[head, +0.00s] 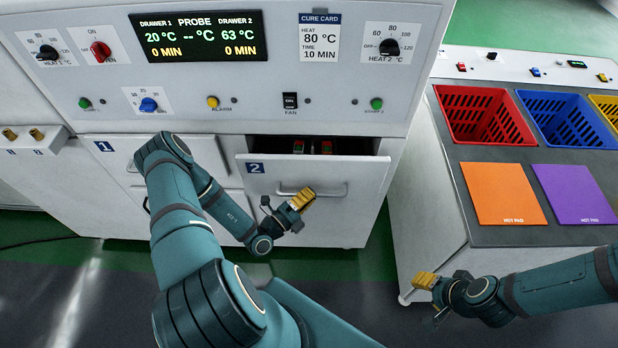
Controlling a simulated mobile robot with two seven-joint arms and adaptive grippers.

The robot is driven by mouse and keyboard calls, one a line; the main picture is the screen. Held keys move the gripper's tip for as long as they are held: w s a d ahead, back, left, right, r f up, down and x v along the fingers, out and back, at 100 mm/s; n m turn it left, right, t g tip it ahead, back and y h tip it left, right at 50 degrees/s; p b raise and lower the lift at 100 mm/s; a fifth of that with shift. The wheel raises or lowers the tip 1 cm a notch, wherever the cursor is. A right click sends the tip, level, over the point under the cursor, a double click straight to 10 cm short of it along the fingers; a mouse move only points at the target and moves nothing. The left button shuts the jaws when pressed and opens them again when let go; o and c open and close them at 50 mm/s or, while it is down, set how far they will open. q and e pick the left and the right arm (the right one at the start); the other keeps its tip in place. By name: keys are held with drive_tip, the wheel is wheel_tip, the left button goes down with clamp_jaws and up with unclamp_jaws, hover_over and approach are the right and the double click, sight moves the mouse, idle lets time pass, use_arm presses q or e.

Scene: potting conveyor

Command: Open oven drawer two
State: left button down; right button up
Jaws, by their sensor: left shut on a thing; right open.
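Oven drawer two (350,220), marked with a blue "2" label, stands partly pulled out from the white oven. Its upper edge is clear of the oven front and a dark gap shows inside, with small red-and-dark items (326,147) in it. My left gripper (304,196), with yellow fingertips, is at the left part of the drawer's bar handle (335,190) and is shut on it. The fingertips hide part of the handle. My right gripper (424,283) is open and empty, low at the right, in front of the white cabinet.
Drawer one (110,168) is closed at the left, partly behind my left arm. The control panel (270,105) is above; its display reads 20 °C and 63 °C. Red (484,112) and blue (568,118) bins and hot pads (503,193) are on the right-hand cabinet.

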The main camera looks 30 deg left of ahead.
use_arm(q)
drive_tip(key=s+d, duration=0.5)
drive_tip(key=s, duration=0.3)
drive_tip(key=s+d, duration=0.5)
drive_tip(key=s, duration=0.3)
drive_tip(key=shift+r+p, duration=0.15)
drive_tip(key=shift+p, duration=0.2)
drive_tip(key=c, duration=1)
unclamp_jaws()
drive_tip(key=shift+d, duration=0.1)
drive_tip(key=shift+s, duration=0.1)
drive_tip(key=v, duration=1.2)
